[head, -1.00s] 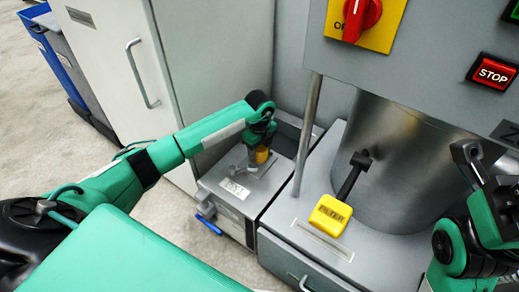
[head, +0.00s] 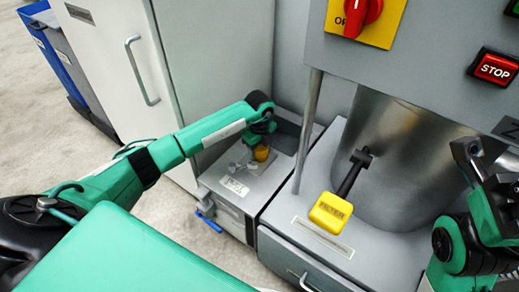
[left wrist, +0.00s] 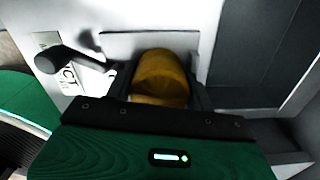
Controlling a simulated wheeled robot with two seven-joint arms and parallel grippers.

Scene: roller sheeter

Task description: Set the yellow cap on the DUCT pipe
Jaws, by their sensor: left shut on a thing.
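The yellow cap (head: 261,153) is at the fingertips of my left gripper (head: 261,150), over the low grey box at the left of the machine. The left wrist view shows the cap (left wrist: 160,78) close up, between the two dark fingers of my left gripper (left wrist: 160,88), which is shut on it. A plate with the DUCT lettering (left wrist: 68,78) is at the left there. The pipe itself cannot be made out; the cap and gripper cover the area below, so I cannot tell whether they touch. My right gripper (head: 478,165) is at the right edge, away from the cap; its opening is unclear.
A blue-handled valve (head: 208,222) sticks out at the box's front. A yellow FILTER handle (head: 331,212) and an upright grey post (head: 308,130) stand to the right. A grey cabinet (head: 205,60) stands behind. A dark lever (left wrist: 62,60) is near the gripper in the wrist view.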

